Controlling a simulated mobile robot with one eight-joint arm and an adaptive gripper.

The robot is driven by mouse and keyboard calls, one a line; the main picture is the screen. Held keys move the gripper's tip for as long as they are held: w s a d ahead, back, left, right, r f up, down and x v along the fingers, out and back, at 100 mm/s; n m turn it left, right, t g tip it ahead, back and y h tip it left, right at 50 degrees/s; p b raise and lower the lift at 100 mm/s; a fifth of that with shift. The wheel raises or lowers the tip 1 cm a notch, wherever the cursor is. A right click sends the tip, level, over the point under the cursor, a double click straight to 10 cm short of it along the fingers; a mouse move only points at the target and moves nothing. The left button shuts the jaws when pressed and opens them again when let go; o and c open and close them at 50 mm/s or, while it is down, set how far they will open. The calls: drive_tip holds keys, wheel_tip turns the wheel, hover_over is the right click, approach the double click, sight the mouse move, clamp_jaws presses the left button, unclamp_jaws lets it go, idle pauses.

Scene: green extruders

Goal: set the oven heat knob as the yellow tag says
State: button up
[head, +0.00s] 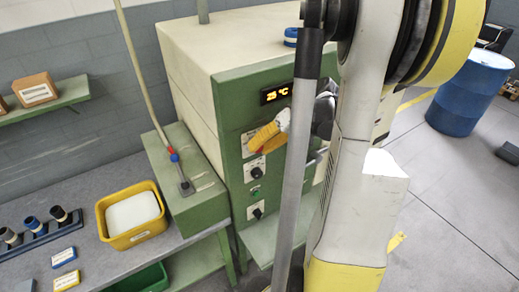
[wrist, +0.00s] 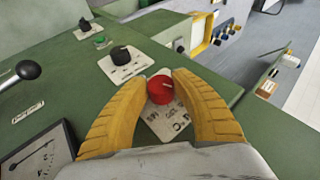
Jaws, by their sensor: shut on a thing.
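The green oven (head: 222,120) has a display (head: 276,93) reading 25 °C. My gripper (head: 277,130) is at the oven's front, just below the display. In the wrist view its yellow fingers (wrist: 160,90) are shut on a red knob (wrist: 160,88), one on each side. The knob stands on a pale scale plate (wrist: 168,122), partly covered by the fingers; its marks are too blurred to read. A white line shows on the knob's top. A yellow-edged tag (head: 67,281) lies on the bench at the lower left; its writing is too small to read.
Below on the panel are a black knob (head: 256,165), a green button (head: 255,190) and another black knob (head: 257,212). A yellow bin (head: 134,214) and a blue tag (head: 64,257) are on the bench.

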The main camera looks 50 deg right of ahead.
drive_tip(key=o, duration=1.2)
drive_tip(key=v, duration=1.2)
drive_tip(key=shift+a, duration=0.1)
